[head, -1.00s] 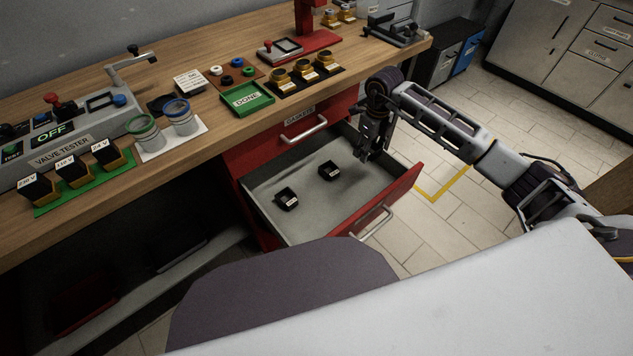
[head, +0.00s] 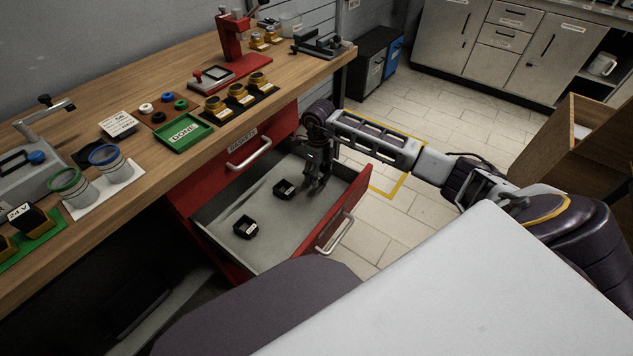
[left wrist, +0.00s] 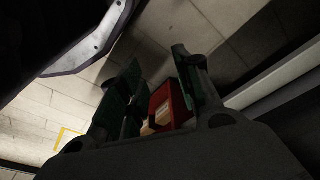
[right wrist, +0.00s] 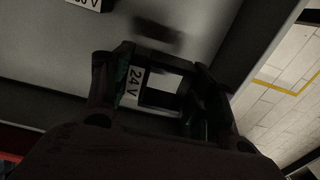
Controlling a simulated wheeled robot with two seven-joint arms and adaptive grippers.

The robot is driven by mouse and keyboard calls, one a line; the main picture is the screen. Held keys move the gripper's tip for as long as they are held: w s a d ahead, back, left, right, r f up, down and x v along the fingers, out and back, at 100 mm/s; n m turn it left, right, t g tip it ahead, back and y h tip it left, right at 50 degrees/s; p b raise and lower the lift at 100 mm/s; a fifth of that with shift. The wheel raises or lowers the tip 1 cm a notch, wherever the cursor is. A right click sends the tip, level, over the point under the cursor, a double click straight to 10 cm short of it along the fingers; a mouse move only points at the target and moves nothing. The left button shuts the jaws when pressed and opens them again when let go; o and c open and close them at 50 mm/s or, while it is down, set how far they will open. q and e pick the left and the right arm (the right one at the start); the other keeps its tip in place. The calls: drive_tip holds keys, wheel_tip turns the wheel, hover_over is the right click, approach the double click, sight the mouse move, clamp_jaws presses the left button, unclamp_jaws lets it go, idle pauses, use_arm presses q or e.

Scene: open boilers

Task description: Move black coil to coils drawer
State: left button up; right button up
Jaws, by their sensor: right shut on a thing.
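A black coil (right wrist: 162,92) with a white "24 V" label and a square opening is between the fingers of my right gripper (right wrist: 165,85), which is shut on it. In the head view my right gripper (head: 318,178) points down inside the open red drawer (head: 345,213), near its far right corner. The held coil is hard to make out there. A shadow lies on the drawer floor beyond it in the right wrist view. Two other black coils (head: 284,189) (head: 246,227) lie on the drawer floor. My left gripper (left wrist: 158,95) is open and empty.
A closed red drawer with a label (head: 242,139) is above the open one. The wooden bench holds a green "DONE" tray (head: 184,134), brass parts (head: 238,93), a red press (head: 232,45) and a green coil mat (head: 45,235). Drawer floor between the coils and the front is free.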

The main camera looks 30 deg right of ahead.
drive_tip(key=shift+f, duration=0.2)
use_arm(q)
drive_tip(key=shift+w+d+r, duration=0.1)
drive_tip(key=shift+r, duration=0.3)
drive_tip(key=shift+f, duration=0.1)
use_arm(e)
drive_tip(key=shift+f, duration=0.7)
drive_tip(key=shift+f+b, duration=0.35)
drive_tip(key=shift+f, duration=0.85)
use_arm(q)
drive_tip(key=shift+s+d+r, duration=0.15)
drive_tip(key=shift+s+r, duration=0.05)
drive_tip(key=shift+r, duration=0.3)
drive_tip(key=shift+s+d+r, duration=0.15)
drive_tip(key=shift+r, duration=0.35)
drive_tip(key=shift+f, duration=0.2)
